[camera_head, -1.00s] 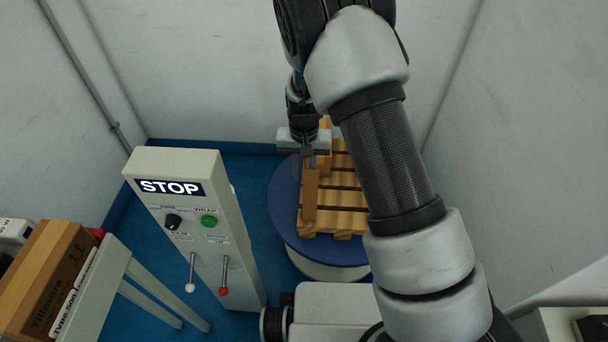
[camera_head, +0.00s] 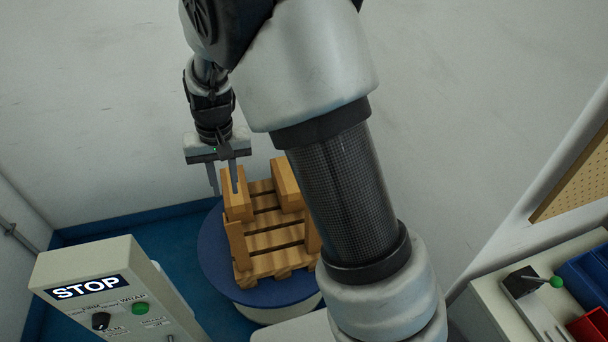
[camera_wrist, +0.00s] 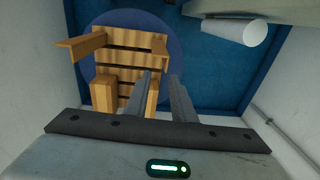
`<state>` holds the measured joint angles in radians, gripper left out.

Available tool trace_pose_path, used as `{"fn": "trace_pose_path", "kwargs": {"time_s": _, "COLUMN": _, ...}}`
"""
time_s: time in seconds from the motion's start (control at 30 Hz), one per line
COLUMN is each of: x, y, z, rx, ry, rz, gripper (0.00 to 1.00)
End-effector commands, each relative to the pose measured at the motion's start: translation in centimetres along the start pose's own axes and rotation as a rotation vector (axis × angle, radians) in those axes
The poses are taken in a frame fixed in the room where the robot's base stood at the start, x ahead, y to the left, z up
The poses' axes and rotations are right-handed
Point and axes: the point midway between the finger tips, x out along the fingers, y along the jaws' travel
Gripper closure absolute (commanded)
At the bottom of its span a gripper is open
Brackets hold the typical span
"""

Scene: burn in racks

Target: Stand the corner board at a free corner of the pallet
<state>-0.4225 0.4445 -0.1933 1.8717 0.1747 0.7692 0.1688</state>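The slatted wooden pallet (camera_head: 275,240) lies on a round blue turntable (camera_head: 215,255). A narrow wooden corner board (camera_head: 238,245) stands upright at its front left corner; it also shows in the wrist view (camera_wrist: 160,48). Another upright board (camera_head: 312,236) is at the front right, partly hidden by my arm; in the wrist view it extends left (camera_wrist: 80,43). My gripper (camera_head: 222,180) is above the pallet's back left side, with its fingers apart.
Wooden blocks stand at the pallet's back left (camera_head: 238,195) and back right (camera_head: 287,186). A STOP control post (camera_head: 110,290) is at lower left. A bench with blue and red bins (camera_head: 590,280) is at right. A white cylinder (camera_wrist: 241,33) is near the turntable.

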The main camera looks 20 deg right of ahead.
Motion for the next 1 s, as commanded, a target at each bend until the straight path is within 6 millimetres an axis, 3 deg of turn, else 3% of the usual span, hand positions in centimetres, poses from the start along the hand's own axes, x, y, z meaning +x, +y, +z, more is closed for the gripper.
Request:
{"fn": "trace_pose_path", "kwargs": {"time_s": 0.03, "x": -3.5, "y": 1.2, "z": 0.6, "rx": 0.007, "ry": 0.037, "rz": -0.025, "gripper": 0.77}}
{"fn": "trace_pose_path", "kwargs": {"time_s": 0.2, "x": -11.8, "y": 5.0, "z": 4.9, "rx": -0.007, "ry": 0.14, "rz": -0.063, "gripper": 0.77}}
{"fn": "trace_pose_path", "kwargs": {"time_s": 0.4, "x": -18.3, "y": 9.3, "z": 11.6, "rx": -0.031, "ry": 0.278, "rz": -0.05, "gripper": 0.77}}
{"fn": "trace_pose_path", "kwargs": {"time_s": 0.6, "x": -20.6, "y": 12.2, "z": 17.4, "rx": -0.047, "ry": 0.388, "rz": 0.008, "gripper": 0.77}}
{"fn": "trace_pose_path", "kwargs": {"time_s": 0.7, "x": -20.7, "y": 13.0, "z": 19.1, "rx": -0.05, "ry": 0.417, "rz": 0.032, "gripper": 0.77}}
{"fn": "trace_pose_path", "kwargs": {"time_s": 1.0, "x": -20.7, "y": 13.4, "z": 20.0, "rx": -0.053, "ry": 0.433, "rz": 0.047, "gripper": 0.77}}
